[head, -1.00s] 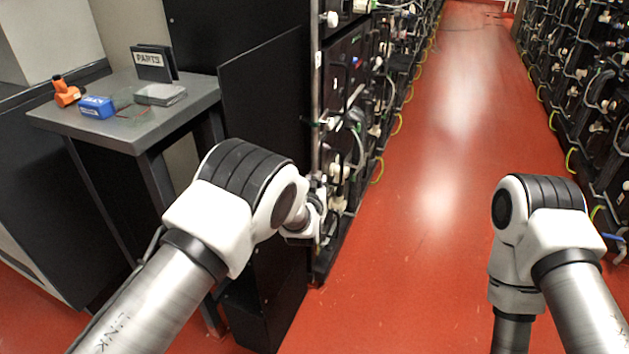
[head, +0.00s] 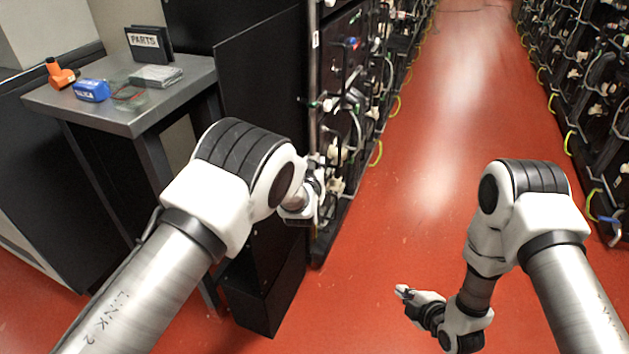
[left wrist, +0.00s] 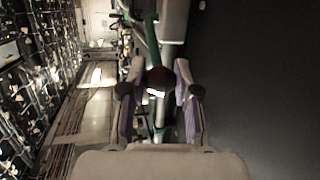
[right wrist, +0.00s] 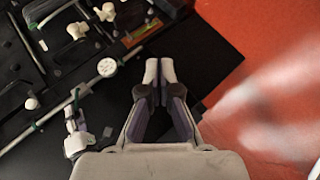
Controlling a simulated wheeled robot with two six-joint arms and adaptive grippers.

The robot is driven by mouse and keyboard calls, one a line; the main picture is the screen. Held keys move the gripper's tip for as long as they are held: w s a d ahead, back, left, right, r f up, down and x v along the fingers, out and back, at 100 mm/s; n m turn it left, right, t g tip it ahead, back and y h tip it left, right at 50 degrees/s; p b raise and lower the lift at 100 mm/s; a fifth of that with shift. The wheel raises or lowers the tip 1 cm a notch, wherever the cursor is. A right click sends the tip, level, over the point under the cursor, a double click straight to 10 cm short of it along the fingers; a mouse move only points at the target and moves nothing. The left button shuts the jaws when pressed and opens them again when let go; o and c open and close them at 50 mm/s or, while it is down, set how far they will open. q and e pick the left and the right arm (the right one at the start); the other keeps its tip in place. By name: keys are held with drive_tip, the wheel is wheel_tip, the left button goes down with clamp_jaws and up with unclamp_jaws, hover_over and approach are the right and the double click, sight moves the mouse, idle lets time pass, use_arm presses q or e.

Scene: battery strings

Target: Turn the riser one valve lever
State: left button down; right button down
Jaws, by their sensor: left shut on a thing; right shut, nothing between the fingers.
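In the left wrist view my left gripper (left wrist: 159,82) is shut on a dark, rounded piece between its fingers, which I take to be the valve lever (left wrist: 157,78). A green bar (left wrist: 152,40) runs beyond it, and more green shows below. In the head view my left arm reaches the near end of the left rack, and the wrist hides the fingers and lever. My right gripper (head: 404,292) is low over the red floor, clear of the rack. The right wrist view shows its fingertips (right wrist: 158,70) together and empty. Any riser label is unreadable.
A grey table (head: 140,122) at left holds a blue box (head: 92,91), an orange part (head: 61,75) and a PARTS sign (head: 146,42). A black panel (head: 262,110) stands beside the left rack (head: 345,115). The red aisle (head: 455,120) is open up to the right rack (head: 590,95).

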drive_tip(key=w+a+r+n+t+y, duration=0.1)
drive_tip(key=w+a+r+n+y, duration=0.5)
drive_tip(key=w+a+r+n, duration=0.2)
drive_tip(key=w+a+r+n+t+y, duration=0.1)
drive_tip(key=w+a+r+n+y, duration=0.5)
drive_tip(key=w+a, duration=0.7)
wheel_tip(320, 180, up, 2)
drive_tip(key=a+n, duration=0.2)
drive_tip(key=n, duration=0.2)
drive_tip(key=shift+a+r+t+y, duration=0.2)
drive_tip(key=shift+t+y, duration=0.1)
drive_tip(key=shift+y, duration=0.1)
